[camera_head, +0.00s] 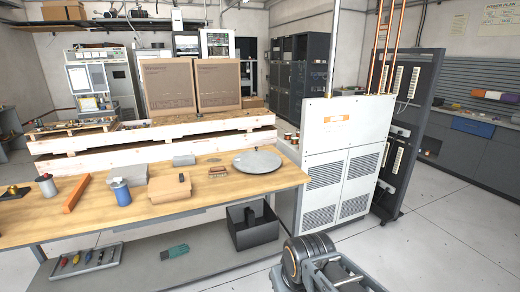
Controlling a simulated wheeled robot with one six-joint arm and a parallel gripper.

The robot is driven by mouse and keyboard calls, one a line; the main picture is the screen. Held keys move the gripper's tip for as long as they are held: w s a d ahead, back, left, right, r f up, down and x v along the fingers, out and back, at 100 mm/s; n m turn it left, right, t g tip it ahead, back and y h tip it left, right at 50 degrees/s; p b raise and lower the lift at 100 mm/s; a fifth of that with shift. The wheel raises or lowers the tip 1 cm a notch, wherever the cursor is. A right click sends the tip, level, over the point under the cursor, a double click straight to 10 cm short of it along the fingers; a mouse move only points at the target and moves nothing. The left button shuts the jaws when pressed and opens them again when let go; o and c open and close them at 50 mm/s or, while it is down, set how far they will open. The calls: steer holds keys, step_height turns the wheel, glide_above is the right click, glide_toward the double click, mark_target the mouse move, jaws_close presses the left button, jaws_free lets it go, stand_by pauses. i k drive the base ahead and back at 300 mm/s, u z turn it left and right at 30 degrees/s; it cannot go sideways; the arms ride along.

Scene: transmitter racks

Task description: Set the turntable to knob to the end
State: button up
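A round grey disc that looks like the turntable (258,162) lies flat near the right end of the wooden workbench. I cannot make out a knob on it at this size. A small dark upright piece (182,178) stands on a tan block (169,188) to its left; I cannot tell what it is. Part of my arm shows at the bottom centre-right, in front of the bench and apart from the disc. My gripper's fingers are not visible.
The workbench (100,228) also holds an orange bar (76,193), a blue can (121,192) and grey boxes. A dark bin (252,226) sits on its lower shelf. A tall white cabinet (338,150) stands right of the bench. Floor (440,235) at right is clear.

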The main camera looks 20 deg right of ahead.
mark_target(256, 161)
steer(key=z, duration=0.6)
steer(key=i, duration=0.7)
steer(key=z, duration=0.7)
steer(key=i, duration=1.85)
steer(key=u, duration=1.15)
steer(key=i, duration=0.55)
steer(key=u, duration=0.35)
